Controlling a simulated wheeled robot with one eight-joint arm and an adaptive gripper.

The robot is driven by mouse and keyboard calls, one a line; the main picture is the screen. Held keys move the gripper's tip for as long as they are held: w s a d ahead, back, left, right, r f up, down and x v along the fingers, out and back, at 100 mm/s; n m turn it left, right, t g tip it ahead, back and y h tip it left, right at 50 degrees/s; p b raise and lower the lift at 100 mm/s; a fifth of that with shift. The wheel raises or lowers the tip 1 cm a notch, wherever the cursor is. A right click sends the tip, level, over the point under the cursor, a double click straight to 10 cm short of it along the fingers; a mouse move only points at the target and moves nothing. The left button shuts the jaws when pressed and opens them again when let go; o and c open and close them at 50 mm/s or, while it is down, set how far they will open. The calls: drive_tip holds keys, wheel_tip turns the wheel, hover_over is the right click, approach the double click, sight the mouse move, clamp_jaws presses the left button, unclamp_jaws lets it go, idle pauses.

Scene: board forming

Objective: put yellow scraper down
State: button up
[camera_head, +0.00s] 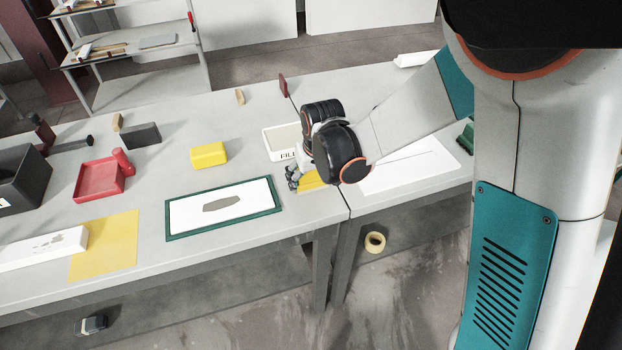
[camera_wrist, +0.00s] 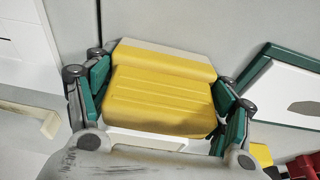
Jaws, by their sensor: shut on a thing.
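The yellow scraper (camera_wrist: 160,92) fills the middle of the wrist view, with a ribbed yellow body and a pale edge at its far side. My gripper (camera_wrist: 163,88) is shut on it, with green-padded fingers at its left and right sides. In the head view a yellow part of the scraper (camera_head: 310,181) shows below my dark wrist, near the table's front edge, right of the green-framed board. My gripper (camera_head: 293,178) is mostly hidden by the wrist there. I cannot tell whether the scraper touches the table.
The green-framed white board (camera_head: 181,215) lies left of my gripper. A white container marked "FILL" (camera_head: 281,143) stands just behind the wrist. A yellow block (camera_head: 209,155), red tray (camera_head: 100,180) and yellow sheet (camera_head: 105,245) are farther left. A white panel (camera_head: 415,168) lies right.

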drive_tip(key=shift+f, duration=0.1)
drive_tip(key=shift+f, duration=0.15)
drive_tip(key=o, duration=1.2)
drive_tip(key=p+v, duration=0.4)
drive_tip(key=v, duration=0.8)
drive_tip(key=shift+r, duration=0.25)
drive_tip(key=shift+d, duration=0.1)
